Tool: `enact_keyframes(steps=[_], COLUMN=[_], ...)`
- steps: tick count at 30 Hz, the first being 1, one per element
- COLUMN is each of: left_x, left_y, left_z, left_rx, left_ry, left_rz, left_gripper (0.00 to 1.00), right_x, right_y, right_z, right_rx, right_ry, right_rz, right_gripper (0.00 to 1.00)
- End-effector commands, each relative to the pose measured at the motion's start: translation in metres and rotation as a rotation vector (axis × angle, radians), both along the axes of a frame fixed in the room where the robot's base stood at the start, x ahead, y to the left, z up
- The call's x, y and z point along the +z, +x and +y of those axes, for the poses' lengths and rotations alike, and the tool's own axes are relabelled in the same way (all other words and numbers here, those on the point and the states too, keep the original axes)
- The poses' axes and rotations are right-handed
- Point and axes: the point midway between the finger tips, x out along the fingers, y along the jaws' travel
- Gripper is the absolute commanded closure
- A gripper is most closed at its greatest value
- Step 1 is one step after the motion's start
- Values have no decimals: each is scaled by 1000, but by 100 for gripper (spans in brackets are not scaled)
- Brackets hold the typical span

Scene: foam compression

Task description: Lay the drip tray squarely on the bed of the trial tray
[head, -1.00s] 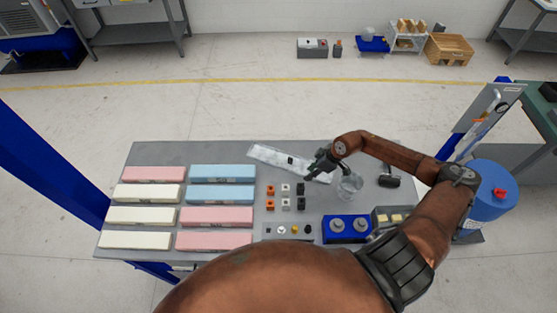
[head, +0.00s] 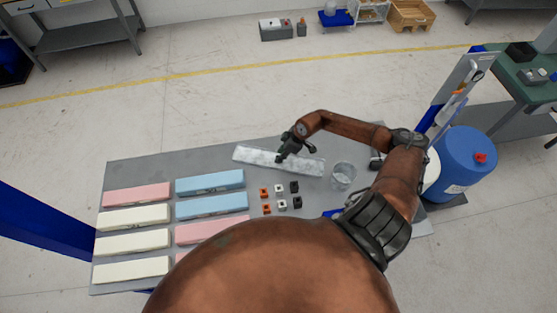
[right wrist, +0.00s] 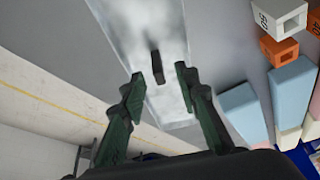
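A long, narrow, mottled silver-white tray (head: 308,165) lies flat along the back of the grey table; it looks like the drip tray. In the right wrist view the tray (right wrist: 150,25) runs away under my fingers, with a small dark upright tab (right wrist: 157,68) on it. My right gripper (head: 281,157) is over the tray's middle. In the right wrist view the right gripper (right wrist: 158,75) is open, its fingers spread either side of the tab, with gaps showing. I cannot make out a separate trial tray. My left gripper is out of view.
Pink, blue and cream foam bars (head: 210,181) fill the table's left side. Small orange, white and black blocks (head: 280,203) stand in front of the tray. A clear beaker (head: 343,175) stands right of it. A blue drum (head: 463,165) stands off the table's right end.

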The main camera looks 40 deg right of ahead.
Motion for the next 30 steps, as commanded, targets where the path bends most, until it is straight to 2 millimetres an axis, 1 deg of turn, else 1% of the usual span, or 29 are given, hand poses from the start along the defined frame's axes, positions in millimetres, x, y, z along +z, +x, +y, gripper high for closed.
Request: enact_keyframes(steps=[1, 3, 6, 12, 15, 20, 27, 30], left_x=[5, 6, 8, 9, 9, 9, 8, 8], left_y=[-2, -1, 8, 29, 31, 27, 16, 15], left_z=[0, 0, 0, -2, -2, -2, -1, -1], left_rx=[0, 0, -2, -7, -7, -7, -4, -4], left_ry=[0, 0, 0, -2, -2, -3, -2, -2], left_rz=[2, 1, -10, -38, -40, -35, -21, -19], left_gripper=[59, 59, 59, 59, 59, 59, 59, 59], right_x=[-6, -16, -26, -31, -31, -31, -31, -31], right_y=[2, 4, 7, 8, 7, 7, 7, 7], right_z=[2, 4, 5, 4, 4, 4, 4, 4], right_rx=[-3, -2, -4, -4, -4, -4, -5, -5], right_ry=[3, 3, 1, -1, -1, -1, -1, -1], right_rz=[1, 1, 1, 0, 0, 1, 1, 1], right_gripper=[71, 71, 71, 71, 72, 83, 99, 100])
